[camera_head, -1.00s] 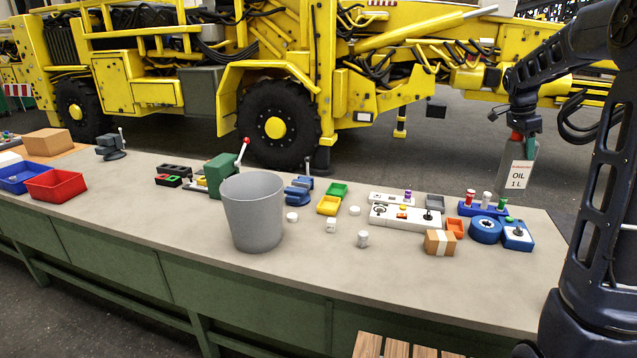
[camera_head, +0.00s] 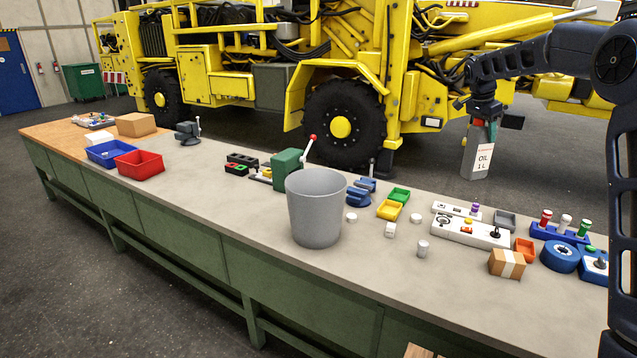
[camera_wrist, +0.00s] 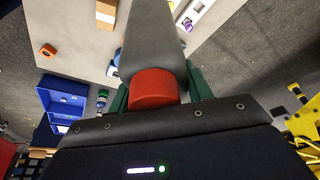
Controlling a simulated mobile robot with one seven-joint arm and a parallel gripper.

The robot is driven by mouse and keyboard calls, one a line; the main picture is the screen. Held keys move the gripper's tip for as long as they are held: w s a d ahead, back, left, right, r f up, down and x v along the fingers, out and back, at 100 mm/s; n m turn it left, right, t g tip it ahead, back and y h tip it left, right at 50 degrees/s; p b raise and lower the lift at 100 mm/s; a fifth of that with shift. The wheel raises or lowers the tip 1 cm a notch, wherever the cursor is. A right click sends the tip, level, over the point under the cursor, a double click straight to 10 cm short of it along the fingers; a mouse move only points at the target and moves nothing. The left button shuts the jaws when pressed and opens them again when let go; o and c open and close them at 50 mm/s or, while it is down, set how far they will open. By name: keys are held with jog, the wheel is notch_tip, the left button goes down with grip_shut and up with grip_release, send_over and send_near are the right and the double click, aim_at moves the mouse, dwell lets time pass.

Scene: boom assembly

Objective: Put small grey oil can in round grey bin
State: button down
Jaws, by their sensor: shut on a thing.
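The small grey oil can (camera_head: 477,155) has a white label reading "OIL 1 L" and hangs upright in the air beyond the bench's right part. My gripper (camera_head: 484,118) is shut on its top end. In the wrist view, the can's red cap (camera_wrist: 154,88) sits between the green fingers of my gripper (camera_wrist: 157,92), with the grey body beyond it. The round grey bin (camera_head: 316,215) stands upright on the bench, left of the can and nearer the camera. Its rim is open at the top; its floor is hidden.
Red (camera_head: 139,165) and blue trays lie left. A yellow machine (camera_head: 341,127) stands behind.

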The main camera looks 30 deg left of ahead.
jog(key=s+a+n, duration=0.3)
jog(key=a, duration=1.3)
jog(key=s+a+f+n+y, duration=0.1)
jog(key=s+a+n, duration=0.1)
jog(key=s+a, duration=0.75)
jog(key=s+a+f+n+y, duration=0.15)
jog(key=s+a, duration=0.45)
jog(key=a, duration=0.7)
jog(key=s+a+f+n, duration=0.1)
jog(key=s+a+n, duration=0.1)
jog(key=s+a, duration=0.75)
jog(key=s+a+x, duration=0.1)
jog(key=x, duration=1.1)
jog(key=s+a+x, duration=0.1)
jog(key=s+x, duration=0.1)
jog(key=x, duration=1)
jog(key=shift+a+f+t, duration=0.25)
jog(key=shift+f+t, duration=0.15)
jog(key=shift+f, duration=0.15)
jog(key=c, duration=0.6)
grip_release()
